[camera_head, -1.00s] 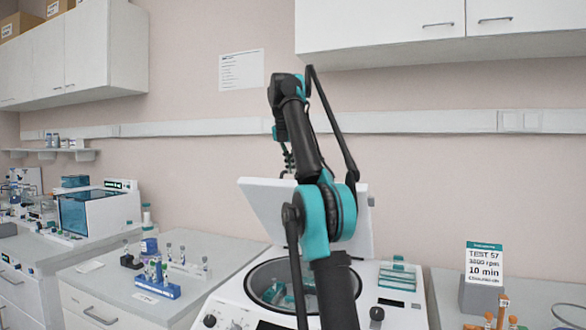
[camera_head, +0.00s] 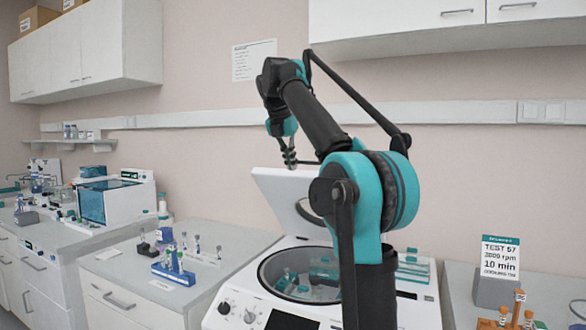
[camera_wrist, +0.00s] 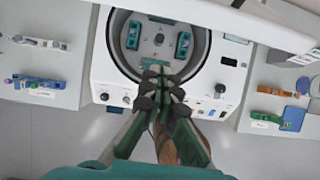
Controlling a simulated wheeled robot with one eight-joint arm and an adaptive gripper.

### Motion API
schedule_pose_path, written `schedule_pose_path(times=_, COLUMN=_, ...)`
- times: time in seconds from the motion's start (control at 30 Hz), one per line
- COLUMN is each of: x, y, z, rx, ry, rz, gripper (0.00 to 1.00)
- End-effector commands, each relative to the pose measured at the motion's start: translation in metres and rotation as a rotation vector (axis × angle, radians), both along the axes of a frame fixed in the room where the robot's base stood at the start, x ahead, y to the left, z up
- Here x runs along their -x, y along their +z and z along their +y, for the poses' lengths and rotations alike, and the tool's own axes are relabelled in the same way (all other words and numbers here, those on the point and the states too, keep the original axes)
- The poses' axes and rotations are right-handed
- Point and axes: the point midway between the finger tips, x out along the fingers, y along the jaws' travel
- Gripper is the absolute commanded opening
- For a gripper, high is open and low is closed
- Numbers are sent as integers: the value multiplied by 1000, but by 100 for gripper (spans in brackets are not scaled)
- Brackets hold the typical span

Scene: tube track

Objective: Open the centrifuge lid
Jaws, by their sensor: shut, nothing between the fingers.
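The white centrifuge (camera_head: 250,305) stands on the bench in front of me. Its lid (camera_head: 277,196) stands raised at the back, partly hidden by my arm. The round bowl is uncovered, and the rotor (camera_head: 305,283) with teal buckets shows inside. The bowl and rotor (camera_wrist: 158,38) also show from above in the wrist view. My gripper (camera_head: 290,158) is just above the lid's upper edge in the head view. In the wrist view my gripper (camera_wrist: 161,75) is shut and empty, its fingertips over the front of the bowl in the picture.
A blue tube rack (camera_head: 174,270) and other racks stand on the bench to the left. A sign reading TEST 57 (camera_head: 499,257) stands to the right beside orange-capped tubes (camera_head: 518,305). Wall cupboards (camera_head: 430,20) hang above.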

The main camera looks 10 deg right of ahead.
Motion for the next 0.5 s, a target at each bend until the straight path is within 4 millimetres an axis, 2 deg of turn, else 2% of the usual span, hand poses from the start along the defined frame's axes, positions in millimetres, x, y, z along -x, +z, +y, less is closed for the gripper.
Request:
schedule_pose_path(times=0.3, x=8, y=-32, z=49, rx=256, ry=12, rz=-333, gripper=0)
schedule_pose_path(times=0.5, x=11, y=-38, z=60, rx=299, ry=22, rz=-437, gripper=0)
